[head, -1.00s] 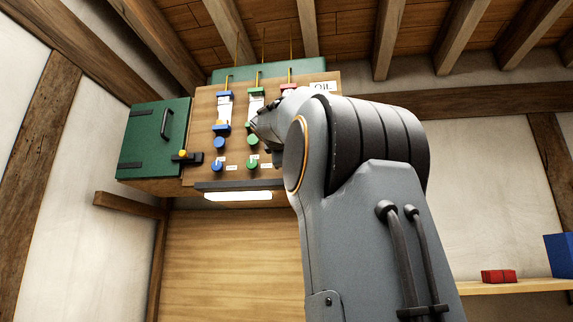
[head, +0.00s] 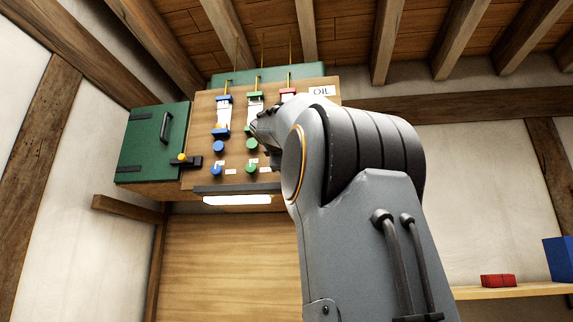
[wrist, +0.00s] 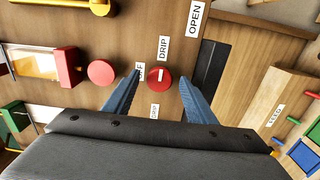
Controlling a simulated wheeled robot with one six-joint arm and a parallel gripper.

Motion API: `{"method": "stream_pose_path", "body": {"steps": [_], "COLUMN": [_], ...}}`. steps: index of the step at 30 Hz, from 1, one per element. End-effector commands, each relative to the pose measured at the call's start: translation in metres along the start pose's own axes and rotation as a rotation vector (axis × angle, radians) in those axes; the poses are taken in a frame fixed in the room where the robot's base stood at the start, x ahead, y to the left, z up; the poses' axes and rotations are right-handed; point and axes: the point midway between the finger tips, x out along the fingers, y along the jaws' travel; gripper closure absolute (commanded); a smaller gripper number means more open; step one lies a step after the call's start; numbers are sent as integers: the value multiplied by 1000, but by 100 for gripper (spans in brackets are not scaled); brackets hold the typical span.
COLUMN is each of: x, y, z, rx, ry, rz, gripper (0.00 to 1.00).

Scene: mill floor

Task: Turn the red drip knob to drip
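The red drip knob (wrist: 159,77) is a small round knob with a white mark on its face, in the middle of the wrist view. The mark points toward the DRIP label (wrist: 163,47). My gripper (wrist: 160,78) is open, with one blue finger on each side of the knob and a visible gap to each; whether the tips reach its depth cannot be told. A label beside the left fingertip is partly covered. In the head view my arm hides the red knob and the fingers.
A plain red round knob (wrist: 101,73) is left of the left finger, beside a red-framed sight window (wrist: 36,65). The panel (head: 205,110) also bears blue and green knobs. A green door (head: 150,145) with a handle and a yellow-tipped latch (head: 183,158) is at its left.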

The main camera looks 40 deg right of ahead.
Motion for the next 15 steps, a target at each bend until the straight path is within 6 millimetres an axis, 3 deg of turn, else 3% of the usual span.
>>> {"method": "stream_pose_path", "body": {"steps": [8, 15], "x": [-5, -40], "y": [0, -1], "z": [-1, -1], "rx": [0, 0], "ry": [1, 3], "rz": [2, 3], "gripper": [49, 49]}}
